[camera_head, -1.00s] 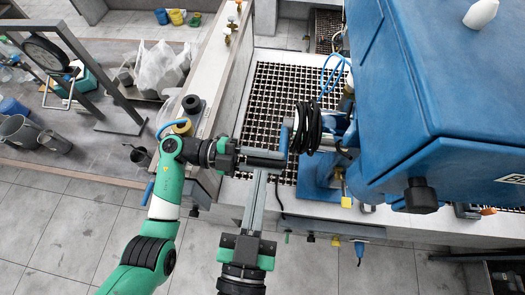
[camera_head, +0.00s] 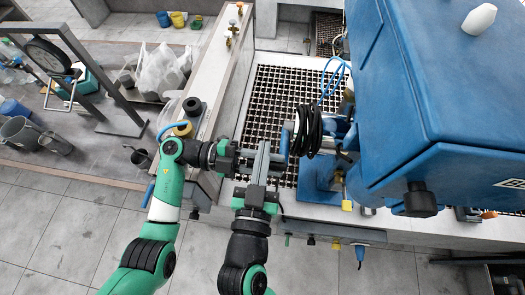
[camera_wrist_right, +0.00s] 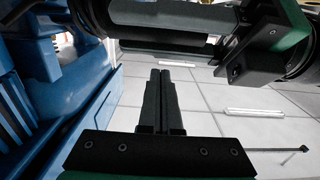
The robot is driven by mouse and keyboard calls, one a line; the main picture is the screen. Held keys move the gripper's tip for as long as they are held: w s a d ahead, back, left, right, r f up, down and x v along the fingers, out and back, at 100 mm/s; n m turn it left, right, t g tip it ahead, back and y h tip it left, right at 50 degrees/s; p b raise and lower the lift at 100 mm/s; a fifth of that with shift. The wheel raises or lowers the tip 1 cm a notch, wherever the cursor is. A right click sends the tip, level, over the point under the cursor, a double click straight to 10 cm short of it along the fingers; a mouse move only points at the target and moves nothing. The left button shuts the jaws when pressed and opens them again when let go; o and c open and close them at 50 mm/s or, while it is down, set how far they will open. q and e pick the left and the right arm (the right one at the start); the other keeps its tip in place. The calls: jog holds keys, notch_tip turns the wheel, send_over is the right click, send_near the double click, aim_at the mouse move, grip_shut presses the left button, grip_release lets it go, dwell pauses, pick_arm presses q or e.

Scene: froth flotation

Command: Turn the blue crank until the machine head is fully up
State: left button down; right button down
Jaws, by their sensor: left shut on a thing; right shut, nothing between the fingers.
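The blue crank (camera_head: 284,140) shows as a short upright bar left of a black coil on the blue machine. My left gripper (camera_head: 279,161) comes in from the left and is shut on the crank's handle, which is mostly hidden by its fingers. My right gripper (camera_head: 263,148) reaches up from below, shut and empty, its fingertips across the left gripper's fingers; I cannot tell if they touch. In the right wrist view its closed fingers (camera_wrist_right: 160,100) point towards a dark horizontal bar. The machine head (camera_head: 420,90) is a large blue box at the right.
A black coil (camera_head: 308,128) hangs beside the crank. A dark grate (camera_head: 265,100) lies behind, next to a pale ledge (camera_head: 220,75). A bench with buckets and a white bag (camera_head: 160,72) stands at the left.

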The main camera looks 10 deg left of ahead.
pick_arm(q)
jog(key=shift+a, duration=0.1)
pick_arm(e)
jog(key=shift+s+f, duration=0.2)
jog(key=shift+f, duration=0.25)
